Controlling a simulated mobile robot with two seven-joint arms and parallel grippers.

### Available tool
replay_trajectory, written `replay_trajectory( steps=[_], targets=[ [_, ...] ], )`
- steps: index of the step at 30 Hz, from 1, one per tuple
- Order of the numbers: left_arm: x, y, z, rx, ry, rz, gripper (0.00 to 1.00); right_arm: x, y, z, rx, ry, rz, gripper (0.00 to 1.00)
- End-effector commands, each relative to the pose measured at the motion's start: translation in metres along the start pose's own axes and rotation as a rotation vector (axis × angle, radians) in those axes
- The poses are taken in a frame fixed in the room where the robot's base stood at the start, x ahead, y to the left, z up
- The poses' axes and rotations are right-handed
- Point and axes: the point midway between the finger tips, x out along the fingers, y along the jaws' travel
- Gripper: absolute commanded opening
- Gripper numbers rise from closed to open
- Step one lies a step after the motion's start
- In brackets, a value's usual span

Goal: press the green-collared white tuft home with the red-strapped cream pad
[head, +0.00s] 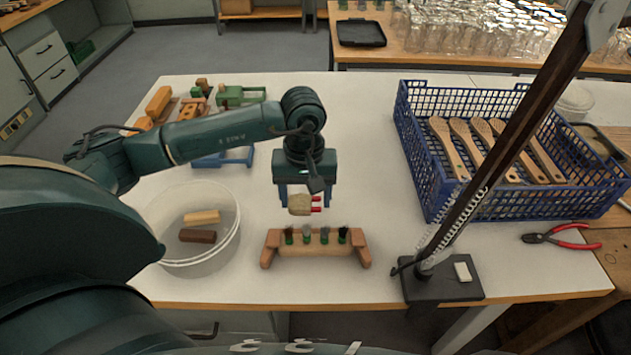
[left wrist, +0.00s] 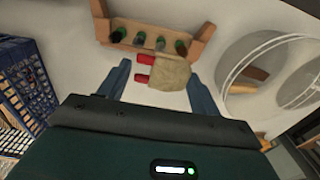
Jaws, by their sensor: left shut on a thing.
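The cream pad (head: 299,204) with two red straps is between the fingers of my left gripper (head: 305,197), which is shut on it. The pad also shows in the left wrist view (left wrist: 170,73), its red straps pointing left. A wooden tuft holder (head: 312,249) on the table carries a row of green-collared tufts. The palest, seemingly the white tuft (head: 307,236), is second from the left in the head view. The pad is held above and behind the row, apparently apart from it. How deep the white tuft sits is too small to tell. My right gripper is not in view.
A clear round tub (head: 236,240) with two blocks stands left of the holder. A blue crate (head: 440,200) of wooden brushes is at the right. A post on a dark base (head: 425,288) and red-handled pliers (head: 572,243) are also right. Table between holder and crate is clear.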

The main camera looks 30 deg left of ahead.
Motion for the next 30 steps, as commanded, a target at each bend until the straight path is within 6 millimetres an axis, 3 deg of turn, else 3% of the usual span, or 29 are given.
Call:
replay_trajectory(
  steps=[12,21,30],
  targets=[
    [0.027,0.0,0.0,0.0,0.0,0.0,0.37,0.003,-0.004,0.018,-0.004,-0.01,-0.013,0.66],
    [0.051,0.0,0.0,0.0,0.001,-0.001,0.37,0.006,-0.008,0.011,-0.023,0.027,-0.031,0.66],
    [0.053,0.0,0.0,0.001,0.001,0.0,0.37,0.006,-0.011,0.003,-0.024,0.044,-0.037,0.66]
  ],
)
